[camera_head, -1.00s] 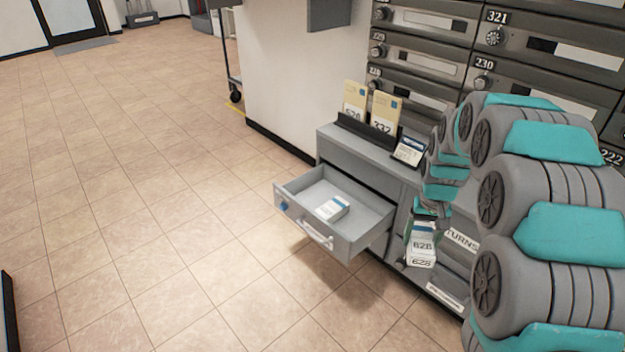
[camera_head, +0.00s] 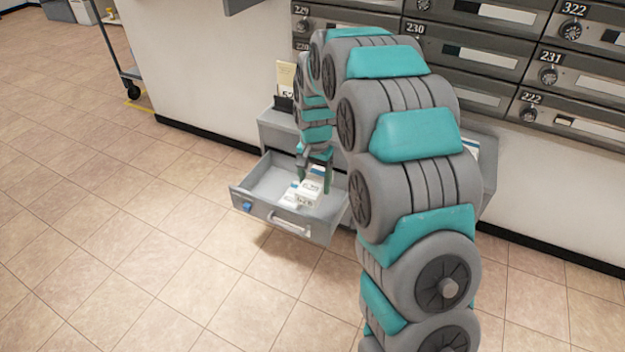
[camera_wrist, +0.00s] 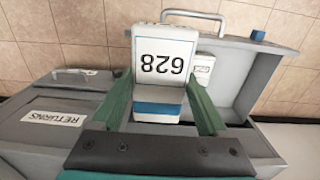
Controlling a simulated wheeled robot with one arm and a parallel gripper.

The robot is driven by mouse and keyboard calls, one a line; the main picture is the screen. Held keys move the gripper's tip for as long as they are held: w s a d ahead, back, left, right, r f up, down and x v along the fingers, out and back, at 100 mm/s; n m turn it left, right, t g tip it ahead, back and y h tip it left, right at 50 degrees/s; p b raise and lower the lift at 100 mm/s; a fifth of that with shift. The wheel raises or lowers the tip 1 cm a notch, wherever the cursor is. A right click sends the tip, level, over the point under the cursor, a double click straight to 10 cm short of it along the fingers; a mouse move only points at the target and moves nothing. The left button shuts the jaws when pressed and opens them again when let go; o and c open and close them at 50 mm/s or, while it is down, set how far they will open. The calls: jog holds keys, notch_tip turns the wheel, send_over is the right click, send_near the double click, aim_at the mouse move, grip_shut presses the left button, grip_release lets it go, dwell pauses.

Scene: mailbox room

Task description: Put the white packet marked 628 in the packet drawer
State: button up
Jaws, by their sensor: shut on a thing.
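In the head view the packet (camera_head: 308,196) is over the open drawer (camera_head: 248,206), under my gripper (camera_head: 315,180). A second white packet (camera_wrist: 205,68) lies inside the drawer; it also shows in the head view (camera_head: 288,198), partly hidden by the held one. The drawer (camera_wrist: 258,60) is pulled out and has a handle and a blue mark on its front. I cannot tell whether the held packet touches the drawer floor.
The grey cabinet (camera_head: 275,131) stands against the wall under a bank of mailboxes (camera_head: 465,50). A closed-looking compartment labelled RETURNS (camera_wrist: 52,117) is beside the drawer in the wrist view. A cart (camera_head: 128,75) stands at the back left. The tiled floor at left is clear.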

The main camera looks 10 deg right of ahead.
aim_at(322, 182)
jog(key=w+d+f, duration=0.1)
jog(key=w+f, duration=0.1)
jog(key=f, duration=0.1)
jog(key=w+d+f, duration=0.1)
jog(key=shift+w+d+f, duration=0.35)
jog(key=shift+w+d+f+b, duration=0.2)
jog(key=shift+w+f+b, duration=0.15)
jog(key=shift+f, duration=1.6)
jog(key=shift+w+d+f+b, duration=0.25)
jog(key=shift+f+b, duration=0.2)
jog(key=shift+f, duration=1.45)
jog(key=shift+w+d+f+b, duration=0.25)
jog(key=shift+f+b, duration=0.15)
jog(key=shift+f, duration=1.55)
jog(key=o, duration=1.4)
jog(key=shift+r, duration=0.1)
